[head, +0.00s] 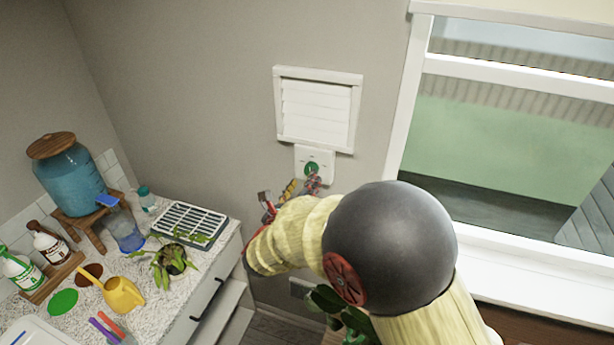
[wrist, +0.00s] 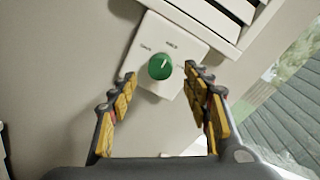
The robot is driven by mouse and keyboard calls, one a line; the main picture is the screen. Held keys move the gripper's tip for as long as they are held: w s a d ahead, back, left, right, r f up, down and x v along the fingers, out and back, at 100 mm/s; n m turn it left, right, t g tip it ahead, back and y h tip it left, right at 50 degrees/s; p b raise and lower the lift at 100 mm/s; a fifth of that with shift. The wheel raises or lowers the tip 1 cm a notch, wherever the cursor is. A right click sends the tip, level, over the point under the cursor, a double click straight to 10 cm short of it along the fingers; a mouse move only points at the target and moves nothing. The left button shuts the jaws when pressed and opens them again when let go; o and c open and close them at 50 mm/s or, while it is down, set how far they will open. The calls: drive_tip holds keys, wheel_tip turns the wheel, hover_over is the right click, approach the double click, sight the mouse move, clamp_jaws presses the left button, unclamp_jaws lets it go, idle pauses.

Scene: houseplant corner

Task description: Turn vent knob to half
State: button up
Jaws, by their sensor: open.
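The green vent knob (wrist: 160,66) sits on a white plate (wrist: 185,45) on the wall, with small lettering above it on the plate. A pale mark on the knob points up and slightly right in the wrist view. In the head view the knob (head: 311,168) is below the white louvred vent (head: 317,108). My gripper (wrist: 158,84) is open, with its yellow-padded fingers on either side of the knob in the picture. I see no finger touching the knob. In the head view my gripper (head: 300,187) is just below the plate, partly hidden by my arm.
A counter (head: 190,285) at left holds a blue water dispenser (head: 72,180), a tray (head: 188,224), a potted plant (head: 170,262), a yellow watering can (head: 122,295) and bottles. A window (head: 510,150) is at right. Leaves (head: 335,308) show below my arm. The wall around the knob is clear.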

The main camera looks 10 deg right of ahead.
drive_tip(key=v, duration=0.7)
idle(0.4)
